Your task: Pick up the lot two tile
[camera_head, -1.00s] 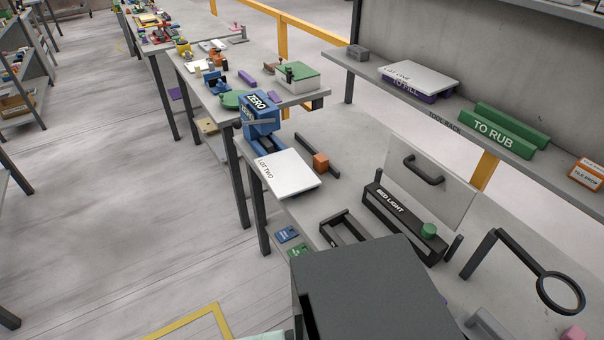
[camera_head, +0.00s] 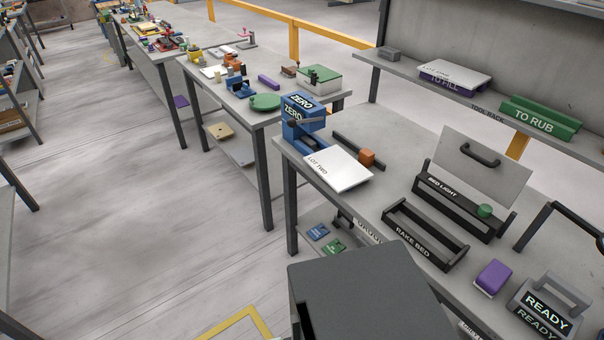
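The lot two tile (camera_head: 338,170) is a flat white square slab with "LOT TWO" printed along its left edge. It lies at the far left end of the grey table, in front of the blue ZERO device (camera_head: 302,120), and a corner reaches near the table's front edge. A dark grey box-shaped part, likely of my own body, fills the bottom centre. I see no gripper fingers in this view.
The black RAKE BED frame (camera_head: 424,236), BED LIGHT unit (camera_head: 455,204), purple block (camera_head: 492,277) and READY sign (camera_head: 547,304) stand further right. Another white tile (camera_head: 455,73) lies on the rear shelf. Floor at left is clear.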

